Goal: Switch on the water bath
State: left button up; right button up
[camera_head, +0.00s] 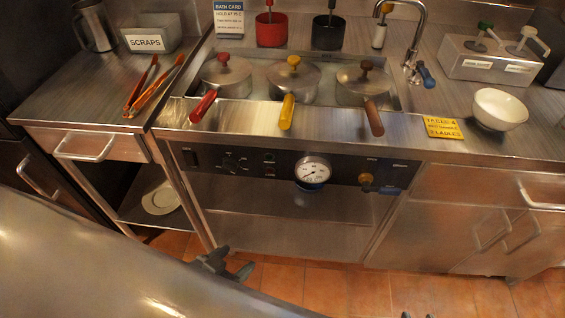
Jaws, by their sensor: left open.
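The water bath (310,112) is set in the steel counter, with three lidded wells whose handles are red, yellow and brown. Its dark control panel (215,160) runs along the front below the counter edge. The panel bears a black knob at the left, small red and green parts (269,164), a round white gauge (312,172) and a brass-coloured knob (366,179) at the right. My left gripper (238,261) is open and empty, low in front of the bath's lower shelf, apart from the panel. Small dark tips at the bottom edge may be my right gripper; its jaws cannot be judged.
Orange tongs (154,88) and a scraps bin (151,35) are on the left counter. A white bowl (499,109), a yellow card (443,128) and a tap (415,40) are at the right. Open floor (285,280) lies before the bath.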

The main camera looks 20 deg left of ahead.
aim_at(190, 160)
jog(key=u, duration=1.35)
jog(key=j+z, duration=0.15)
jog(key=j, duration=0.5)
jog(key=i+j+z, duration=0.1)
jog(key=j, duration=0.3)
jog(key=i+j+z, duration=0.1)
jog(key=j, duration=0.25)
